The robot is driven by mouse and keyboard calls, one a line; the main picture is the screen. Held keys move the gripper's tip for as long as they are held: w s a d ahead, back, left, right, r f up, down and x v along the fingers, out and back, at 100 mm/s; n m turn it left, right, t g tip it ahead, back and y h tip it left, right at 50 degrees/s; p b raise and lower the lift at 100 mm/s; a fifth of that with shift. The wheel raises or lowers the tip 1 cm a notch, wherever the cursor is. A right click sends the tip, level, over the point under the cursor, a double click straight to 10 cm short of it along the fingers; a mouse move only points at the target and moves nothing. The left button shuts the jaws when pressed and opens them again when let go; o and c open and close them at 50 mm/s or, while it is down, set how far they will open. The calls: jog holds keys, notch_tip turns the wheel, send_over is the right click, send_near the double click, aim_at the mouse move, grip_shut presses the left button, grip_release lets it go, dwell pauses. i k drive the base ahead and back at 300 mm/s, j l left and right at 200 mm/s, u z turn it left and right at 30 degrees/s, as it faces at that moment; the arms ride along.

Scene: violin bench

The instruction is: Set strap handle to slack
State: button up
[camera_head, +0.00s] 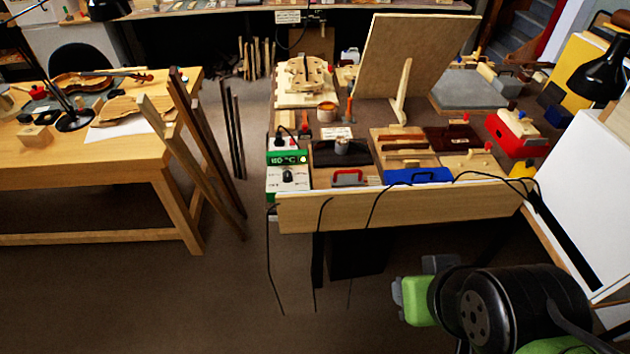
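No part in view is clearly marked as the strap handle. A red bracket-shaped handle (348,177) stands at the front edge of the right bench, and a blue piece with a handle (418,176) lies to its right. I cannot tell which, if either, is the strap handle, or whether a strap is slack or tight. My arm is folded at the lower right, in front of and below the bench, well apart from both handles. Its green and grey end part (415,300) shows, but I cannot make out fingertips.
A green-faced temperature box (287,160) stands at the bench's left front corner. Black cables hang over the front board (400,207). A large upright panel (415,55) stands behind. A red box (514,134) sits at right.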

aim_at(345, 180)
jog(key=i+j+u, duration=0.15)
jog(key=i+j, duration=0.2)
jog(key=i, duration=0.15)
jog(key=i+j+u, duration=0.2)
jog(key=i, duration=0.3)
jog(key=i+j+u, duration=0.15)
jog(key=i, duration=0.35)
jog(key=j, duration=0.1)
